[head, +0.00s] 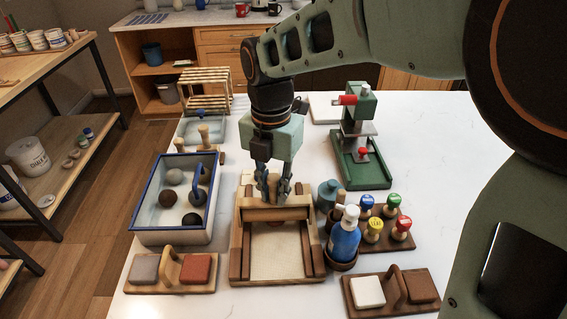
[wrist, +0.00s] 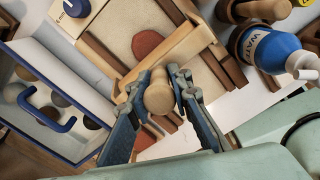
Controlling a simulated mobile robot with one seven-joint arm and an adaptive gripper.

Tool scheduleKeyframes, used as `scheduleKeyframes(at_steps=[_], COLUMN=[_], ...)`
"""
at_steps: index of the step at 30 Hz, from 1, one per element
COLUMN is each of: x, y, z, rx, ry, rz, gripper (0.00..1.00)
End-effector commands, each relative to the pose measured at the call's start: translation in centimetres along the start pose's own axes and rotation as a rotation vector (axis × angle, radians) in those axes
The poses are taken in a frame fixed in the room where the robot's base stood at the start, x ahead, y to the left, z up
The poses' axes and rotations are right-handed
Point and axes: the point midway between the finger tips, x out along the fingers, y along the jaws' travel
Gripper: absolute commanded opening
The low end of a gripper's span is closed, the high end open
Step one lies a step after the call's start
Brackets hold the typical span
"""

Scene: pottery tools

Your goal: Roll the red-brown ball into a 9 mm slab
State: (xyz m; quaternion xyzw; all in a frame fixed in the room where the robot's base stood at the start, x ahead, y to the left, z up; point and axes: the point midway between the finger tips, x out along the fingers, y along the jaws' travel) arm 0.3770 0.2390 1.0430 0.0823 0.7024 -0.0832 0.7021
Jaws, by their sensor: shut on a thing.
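The slab roller board (head: 234,270) stands in the middle of the table, with a pale cloth bed (head: 285,252) bare on its near side. A wooden roller (head: 262,214) lies across it between side rails. My gripper (head: 273,196) is at the roller's middle. In the wrist view my gripper (wrist: 157,90) is shut on the round wooden knob of the roller's handle (wrist: 158,97). A red-brown clay piece (wrist: 147,43) shows as a rounded patch beside the roller bar, partly hidden by it. In the head view it is hidden, and its thickness cannot be told.
A blue-rimmed tray (head: 143,237) with several clay balls stands left. A water bottle (head: 344,241) and coloured-top stamps (head: 374,229) stand right. Two tile holders (head: 208,287) (head: 395,290) lie at the front. A green press (head: 360,175) stands behind right. Table is clear at far right.

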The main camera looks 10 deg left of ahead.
Motion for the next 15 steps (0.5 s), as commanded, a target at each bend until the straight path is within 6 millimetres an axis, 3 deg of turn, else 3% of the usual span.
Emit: scheduleKeyframes(at_steps=[15], x=[0.4], y=[0.8], z=[1.5], rx=[-0.001], ry=[0.002], rz=[-0.001], gripper=[0.0])
